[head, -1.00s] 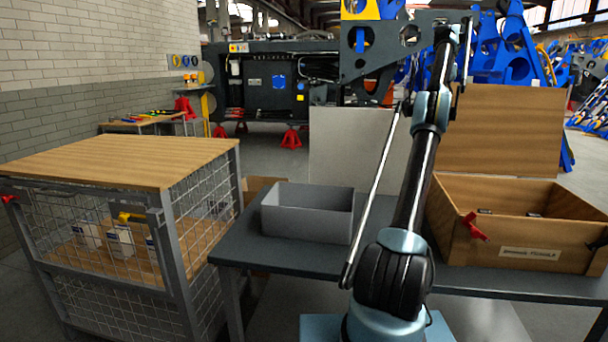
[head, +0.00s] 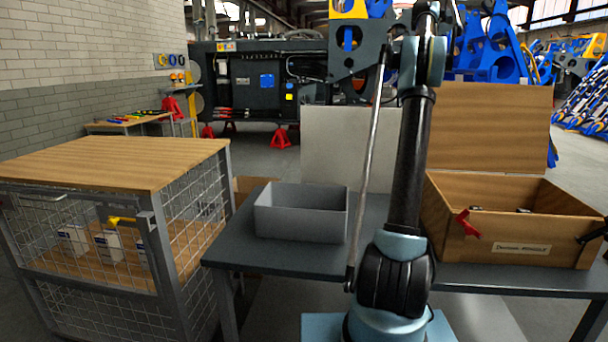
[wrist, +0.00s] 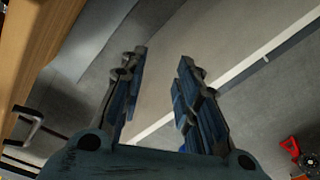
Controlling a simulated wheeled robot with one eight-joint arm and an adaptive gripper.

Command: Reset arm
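My gripper (wrist: 160,85) shows in the wrist view with its two blue-padded fingers apart and nothing between them. Grey floor lies behind the fingers. In the head view my arm stands upright at the centre right, and its upper end runs out at the top of the picture. The gripper itself does not show there.
A dark table (head: 300,258) bears an empty grey bin (head: 300,222) and an open wooden box (head: 510,245) with a red clamp (head: 468,224). A wire-mesh cart (head: 110,164) with a wooden top stands at the left. Red jack stands (head: 281,139) stand on the floor behind.

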